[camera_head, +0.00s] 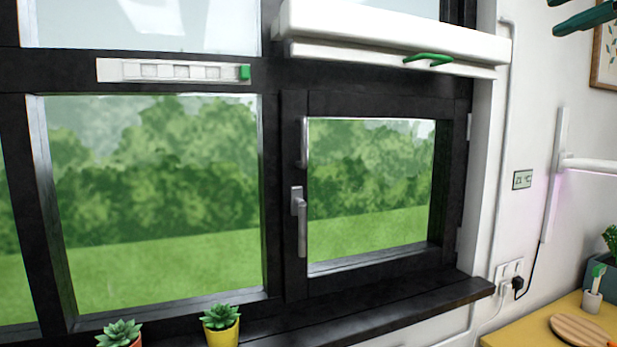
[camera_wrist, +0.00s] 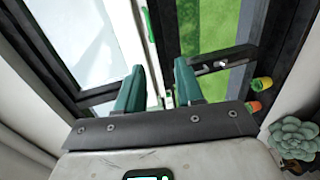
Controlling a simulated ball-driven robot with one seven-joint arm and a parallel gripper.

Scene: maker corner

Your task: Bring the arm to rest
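My gripper (camera_head: 572,12) shows at the top right corner of the head view as dark green fingers in front of the white wall, apart from the window. In the wrist view my gripper (camera_wrist: 157,76) has its two green fingers spread, with a clear gap and nothing held between them. The rest of my arm is out of the head view. The dark-framed window (camera_head: 372,103) has a grey handle (camera_head: 299,215) pointing down, and its right sash looks shut.
A white blind box (camera_head: 390,38) with a green pull (camera_head: 428,59) juts out above the window. Small succulents (camera_head: 221,316) stand low along the window.

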